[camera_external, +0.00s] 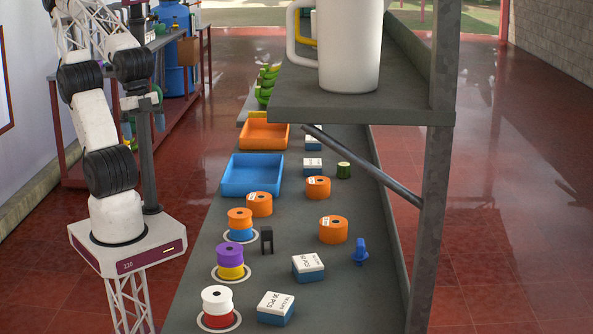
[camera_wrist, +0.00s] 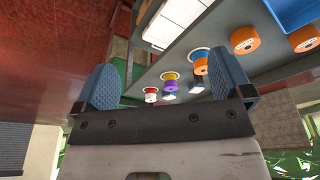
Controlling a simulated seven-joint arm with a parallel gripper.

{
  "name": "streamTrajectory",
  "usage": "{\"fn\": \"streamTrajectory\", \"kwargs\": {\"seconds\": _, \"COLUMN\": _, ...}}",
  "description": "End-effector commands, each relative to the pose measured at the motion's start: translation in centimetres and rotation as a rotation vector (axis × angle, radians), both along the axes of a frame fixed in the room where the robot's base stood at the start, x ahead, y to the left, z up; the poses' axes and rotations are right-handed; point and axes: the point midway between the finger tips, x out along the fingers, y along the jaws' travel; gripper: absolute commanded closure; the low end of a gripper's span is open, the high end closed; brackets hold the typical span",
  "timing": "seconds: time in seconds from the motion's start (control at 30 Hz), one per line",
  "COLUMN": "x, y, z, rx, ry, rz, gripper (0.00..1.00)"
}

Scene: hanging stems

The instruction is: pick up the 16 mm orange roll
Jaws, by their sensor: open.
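Several orange rolls are on the grey bench in the external view. One sits on a blue roll (camera_external: 240,216), another stands just behind it (camera_external: 259,204), and two with white labels stand further right, the rear one (camera_external: 317,187) and the front one (camera_external: 333,229). The labels are too small to read, so I cannot tell which is 16 mm.
Stacked purple and yellow rolls (camera_external: 229,252) and white and red rolls (camera_external: 217,300) stand on round bases. Blue (camera_external: 252,190) and orange (camera_external: 264,146) trays lie behind. Small boxes (camera_external: 308,266), a black clip (camera_external: 267,241) and a blue part (camera_external: 360,252) surround the rolls. A shelf (camera_external: 350,110) with post overhangs the right.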

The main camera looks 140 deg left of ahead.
Motion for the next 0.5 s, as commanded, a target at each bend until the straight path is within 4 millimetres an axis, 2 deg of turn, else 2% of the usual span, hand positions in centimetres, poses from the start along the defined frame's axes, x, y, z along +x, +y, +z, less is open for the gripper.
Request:
{"fn": "streamTrajectory", "kwargs": {"seconds": 0.33, "x": 0.2, "y": 0.0, "z": -0.1, "rx": -0.008, "ry": 0.004, "rz": 0.012, "gripper": 0.00}}
{"fn": "streamTrajectory", "kwargs": {"seconds": 0.5, "x": 1.1, "y": 0.3, "z": -0.3, "rx": -0.053, "ry": 0.022, "rz": 0.080, "gripper": 0.00}}
